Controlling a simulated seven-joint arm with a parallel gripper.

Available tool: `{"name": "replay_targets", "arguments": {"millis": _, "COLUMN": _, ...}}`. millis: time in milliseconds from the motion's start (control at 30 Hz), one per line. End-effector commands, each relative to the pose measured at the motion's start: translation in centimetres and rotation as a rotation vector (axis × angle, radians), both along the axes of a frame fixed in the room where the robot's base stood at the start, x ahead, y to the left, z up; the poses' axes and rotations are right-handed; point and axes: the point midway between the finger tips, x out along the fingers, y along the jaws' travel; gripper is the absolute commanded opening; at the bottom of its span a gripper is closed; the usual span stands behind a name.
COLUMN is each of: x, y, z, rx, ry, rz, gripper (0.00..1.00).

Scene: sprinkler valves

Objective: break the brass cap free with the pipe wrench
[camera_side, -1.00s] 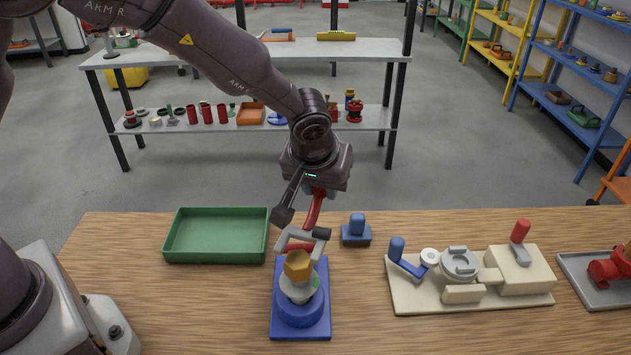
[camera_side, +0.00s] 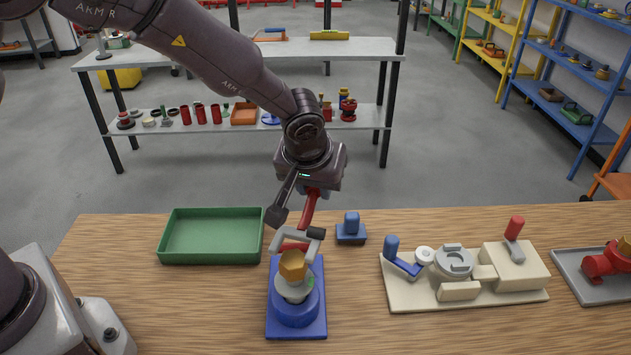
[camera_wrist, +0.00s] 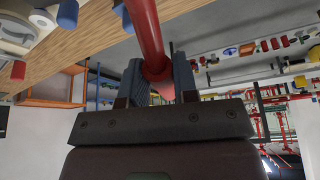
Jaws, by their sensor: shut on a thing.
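The pipe wrench (camera_side: 308,210) has a red handle and grey jaws. Its jaws lie just behind and above the cap; I cannot tell whether they touch it. My gripper (camera_side: 314,190) is shut on the wrench's red handle, above the jaws. In the wrist view, the fingers (camera_wrist: 158,85) stand on either side of the red handle (camera_wrist: 147,35); the cap is not seen there.
An empty green tray (camera_side: 211,259) is to the left of the blue base. A small blue block (camera_side: 351,230) stands behind and right of it. A cream fixture (camera_side: 400,300) and a grey tray with a red valve (camera_side: 605,262) are further right.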

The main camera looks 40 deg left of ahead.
Motion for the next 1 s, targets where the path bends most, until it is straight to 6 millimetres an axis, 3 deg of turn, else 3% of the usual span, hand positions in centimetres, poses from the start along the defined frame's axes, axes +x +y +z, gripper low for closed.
{"name": "replay_targets", "arguments": {"millis": 1000, "x": 0.1, "y": 0.0, "z": -3.5, "rx": 0.000, "ry": -0.002, "rz": 0.001, "gripper": 0.00}}
